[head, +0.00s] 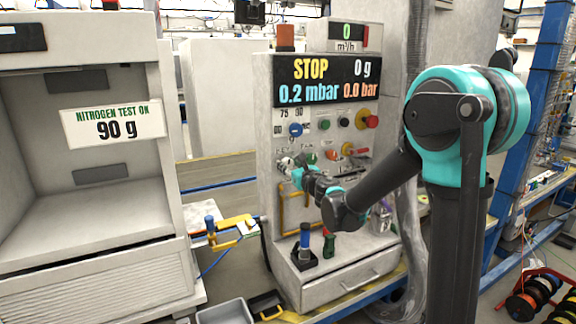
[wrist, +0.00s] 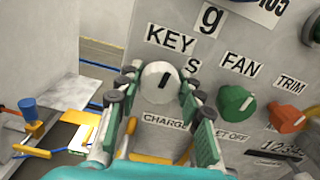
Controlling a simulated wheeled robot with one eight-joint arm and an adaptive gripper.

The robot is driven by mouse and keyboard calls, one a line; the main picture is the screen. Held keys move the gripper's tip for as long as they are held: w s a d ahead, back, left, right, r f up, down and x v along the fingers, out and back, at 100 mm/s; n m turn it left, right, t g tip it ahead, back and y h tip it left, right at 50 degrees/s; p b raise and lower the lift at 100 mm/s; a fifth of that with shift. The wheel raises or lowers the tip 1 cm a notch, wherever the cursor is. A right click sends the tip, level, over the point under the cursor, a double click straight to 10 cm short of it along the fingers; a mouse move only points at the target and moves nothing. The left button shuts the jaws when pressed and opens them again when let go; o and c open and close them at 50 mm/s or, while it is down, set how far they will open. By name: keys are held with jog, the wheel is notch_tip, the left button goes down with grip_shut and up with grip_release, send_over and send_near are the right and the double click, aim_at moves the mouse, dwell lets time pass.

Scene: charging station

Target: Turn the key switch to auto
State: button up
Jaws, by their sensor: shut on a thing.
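The key switch (wrist: 162,82) is a round whitish knob with a dark slot, under a "KEY" label in the wrist view. The slot stands near upright, tilted slightly right at the top. A "CHARGE" label is below the knob; a label at its upper right is mostly hidden, with an "S" showing. My gripper (wrist: 160,90) has its two teal-and-black fingers on either side of the knob, shut on it. In the head view my gripper (head: 292,170) is at the left of the panel (head: 264,110), covering most of the switch.
Right of the switch are a green FAN knob (wrist: 235,103) and an orange TRIM knob (wrist: 287,118). A display (head: 325,80) reads STOP, 0 g, 0.2 mbar and 0.0 bar. A blue-handled tool (head: 305,236) stands on the ledge below. A white cabinet (head: 172,130) is at the left.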

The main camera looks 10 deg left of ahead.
jog(key=m, duration=1.1)
jog(key=shift+d, duration=0.1)
jog(key=m, duration=0.5)
jog(key=shift+f+m, duration=0.1)
jog(key=shift+m, duration=0.3)
jog(key=m, duration=0.6)
jog(key=o, duration=1.2)
jog(key=shift+c, duration=0.2)
jog(key=v, duration=1.2)
